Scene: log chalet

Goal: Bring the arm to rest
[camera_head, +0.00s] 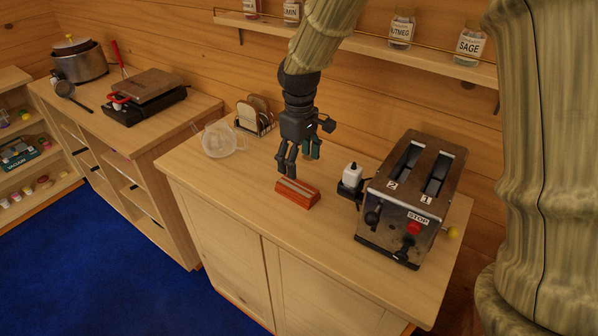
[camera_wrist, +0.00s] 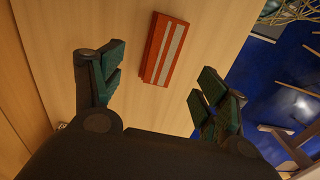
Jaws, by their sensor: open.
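My gripper (camera_head: 288,170) points down over the wooden cabinet top, and its fingers are spread apart with nothing between them. In the wrist view the two green-padded fingers (camera_wrist: 158,90) stand wide apart. A small red-orange block (camera_head: 297,194) with a pale stripe along its top lies on the cabinet top just below the fingertips. It also shows in the wrist view (camera_wrist: 165,50), ahead of the fingers and not held. I cannot tell exactly how high the fingertips are above the block.
A clear jug (camera_head: 217,140) and a rack with bread slices (camera_head: 254,114) stand left. A spice shelf (camera_head: 430,61) runs along the wall behind.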

